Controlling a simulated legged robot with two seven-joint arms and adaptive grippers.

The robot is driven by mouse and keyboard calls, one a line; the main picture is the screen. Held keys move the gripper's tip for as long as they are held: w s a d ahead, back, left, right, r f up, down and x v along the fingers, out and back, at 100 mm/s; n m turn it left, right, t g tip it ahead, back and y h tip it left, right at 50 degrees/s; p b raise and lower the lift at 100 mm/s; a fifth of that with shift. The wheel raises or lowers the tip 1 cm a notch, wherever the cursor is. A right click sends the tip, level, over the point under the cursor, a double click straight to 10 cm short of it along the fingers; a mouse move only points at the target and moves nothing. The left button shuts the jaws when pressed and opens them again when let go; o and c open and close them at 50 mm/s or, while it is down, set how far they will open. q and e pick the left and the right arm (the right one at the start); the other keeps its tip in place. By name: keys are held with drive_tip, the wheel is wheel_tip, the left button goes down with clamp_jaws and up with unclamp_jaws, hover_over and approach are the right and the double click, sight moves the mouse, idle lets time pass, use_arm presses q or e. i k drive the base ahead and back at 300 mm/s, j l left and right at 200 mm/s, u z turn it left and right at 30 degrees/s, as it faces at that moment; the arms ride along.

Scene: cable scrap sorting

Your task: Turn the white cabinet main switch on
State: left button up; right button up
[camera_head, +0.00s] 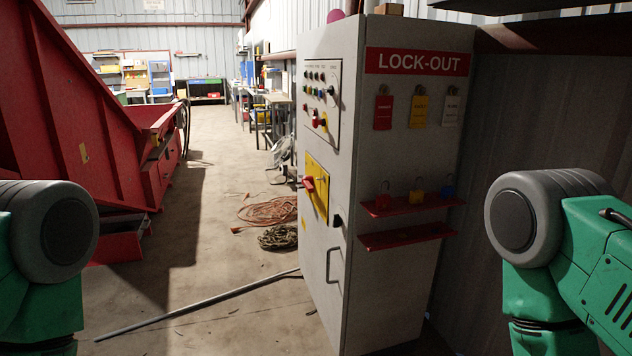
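The white cabinet (385,250) stands right of the middle, its front door facing left and its lock-out side facing me. The main switch (309,184) is a red handle on a yellow plate (317,190) on the front door. I see it at a steep angle and cannot tell its position. Above it is a control panel (322,95) with several buttons and a red knob on yellow. Parts of my two green arms show at the left and right edges, both apart from the cabinet. Neither gripper is in view.
Red shelves (410,202) with padlocks stick out from the cabinet side. A long metal rod (200,304) lies on the floor before the cabinet. Coiled cables (270,212) lie behind it. A large red machine (90,110) stands left. The floor between is mostly clear.

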sight(307, 180)
drive_tip(key=i+j+z, duration=0.25)
drive_tip(key=i, duration=0.25)
drive_tip(key=i+j+z, duration=0.25)
drive_tip(key=i, duration=0.3)
drive_tip(key=i+j+z, duration=0.25)
drive_tip(key=i, duration=0.25)
